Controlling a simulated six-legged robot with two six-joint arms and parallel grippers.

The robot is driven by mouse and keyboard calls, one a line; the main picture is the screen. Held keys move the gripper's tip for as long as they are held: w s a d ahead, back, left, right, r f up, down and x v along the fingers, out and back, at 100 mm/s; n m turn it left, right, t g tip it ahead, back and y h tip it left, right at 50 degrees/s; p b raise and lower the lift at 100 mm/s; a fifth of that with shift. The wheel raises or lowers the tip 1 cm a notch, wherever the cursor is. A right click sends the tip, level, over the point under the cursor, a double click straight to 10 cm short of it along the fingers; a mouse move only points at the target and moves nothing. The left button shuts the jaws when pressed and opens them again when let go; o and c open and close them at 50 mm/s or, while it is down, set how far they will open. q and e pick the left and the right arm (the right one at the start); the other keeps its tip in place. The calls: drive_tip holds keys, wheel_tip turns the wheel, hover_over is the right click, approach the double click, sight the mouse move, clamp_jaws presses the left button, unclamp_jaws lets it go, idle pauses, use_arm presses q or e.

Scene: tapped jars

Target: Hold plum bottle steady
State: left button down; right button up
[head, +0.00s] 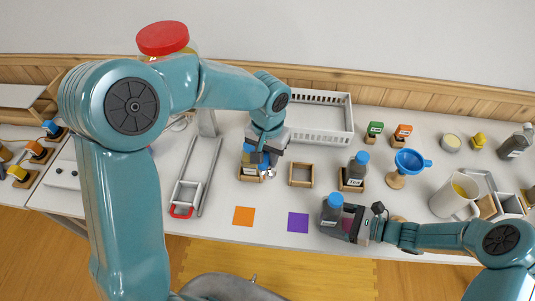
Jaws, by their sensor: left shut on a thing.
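My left gripper (264,152) points down and is shut on a blue-capped bottle (249,160) in a wooden stand (249,177), left of the table's middle. The gripper covers much of this bottle. My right gripper (352,224) is by a dark bottle with a blue cap (332,207) near the front edge; a pinkish patch shows between them. I cannot tell whether its jaws close on that bottle. Another dark blue-capped bottle (357,168) stands upright in a wooden stand to the right. The labels are too small to tell which bottle is plum.
An empty wooden frame (300,174) lies between the two stands. A white basket (322,117) is behind. Orange (244,216) and purple (298,222) squares mark the bare front.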

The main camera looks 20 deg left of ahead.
drive_tip(key=shift+a+f, duration=0.15)
drive_tip(key=shift+a, duration=0.3)
drive_tip(key=c, duration=1)
idle(0.3)
